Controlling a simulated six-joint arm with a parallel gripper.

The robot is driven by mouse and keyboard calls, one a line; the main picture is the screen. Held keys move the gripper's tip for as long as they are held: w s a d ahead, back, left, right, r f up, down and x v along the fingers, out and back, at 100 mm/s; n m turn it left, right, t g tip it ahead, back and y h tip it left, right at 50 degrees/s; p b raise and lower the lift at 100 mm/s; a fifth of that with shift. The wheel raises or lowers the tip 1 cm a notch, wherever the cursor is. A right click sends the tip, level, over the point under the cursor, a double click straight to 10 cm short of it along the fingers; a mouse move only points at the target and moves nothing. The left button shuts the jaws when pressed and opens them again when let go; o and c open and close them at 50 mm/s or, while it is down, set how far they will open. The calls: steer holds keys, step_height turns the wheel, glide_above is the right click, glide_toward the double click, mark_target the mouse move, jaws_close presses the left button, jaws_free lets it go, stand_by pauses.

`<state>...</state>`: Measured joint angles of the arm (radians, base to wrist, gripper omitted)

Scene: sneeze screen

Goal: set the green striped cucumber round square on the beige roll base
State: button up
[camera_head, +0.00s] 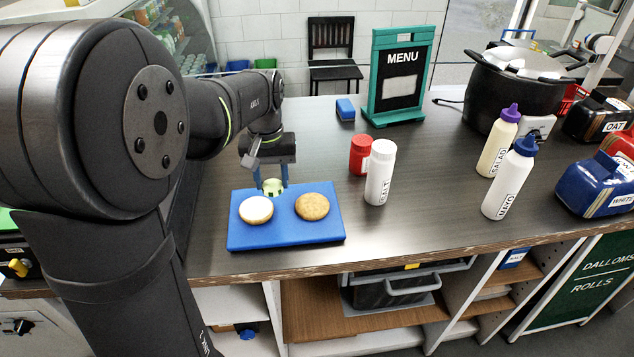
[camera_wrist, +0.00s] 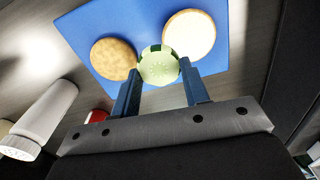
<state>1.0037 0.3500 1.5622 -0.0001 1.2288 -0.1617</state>
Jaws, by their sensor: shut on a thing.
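My gripper (camera_head: 271,184) is shut on the green striped cucumber round (camera_head: 273,186), at the back part of the blue board. In the wrist view the pale green round (camera_wrist: 158,66) with darker stripes on its rim sits between the fingertips (camera_wrist: 159,72). I cannot tell whether it touches the board. The beige roll base (camera_head: 256,210), a pale round half, lies on the board at left, just in front of my gripper; it also shows in the wrist view (camera_wrist: 189,35). A brown roll top (camera_head: 312,206) lies to its right.
The blue board (camera_head: 286,236) lies near the counter's front edge. A white salt shaker (camera_head: 380,172) and a red shaker (camera_head: 360,155) stand to its right. Salad (camera_head: 498,142) and mayo (camera_head: 510,180) bottles stand farther right. A menu stand (camera_head: 400,78) is behind.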

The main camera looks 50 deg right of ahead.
mark_target(256, 206)
steer(key=shift+n, duration=0.6)
steer(key=w+a, duration=0.1)
steer(key=w, duration=0.1)
steer(key=w+a, duration=0.1)
steer(key=w, duration=0.1)
steer(key=shift+a, duration=0.4)
steer(key=shift+s, duration=0.1)
steer(key=shift+f, duration=2.45)
steer(key=shift+f, duration=0.6)
steer(key=o, duration=1)
steer(key=shift+o, duration=0.2)
step_height(256, 206, up, 18)
steer(key=shift+f, duration=0.25)
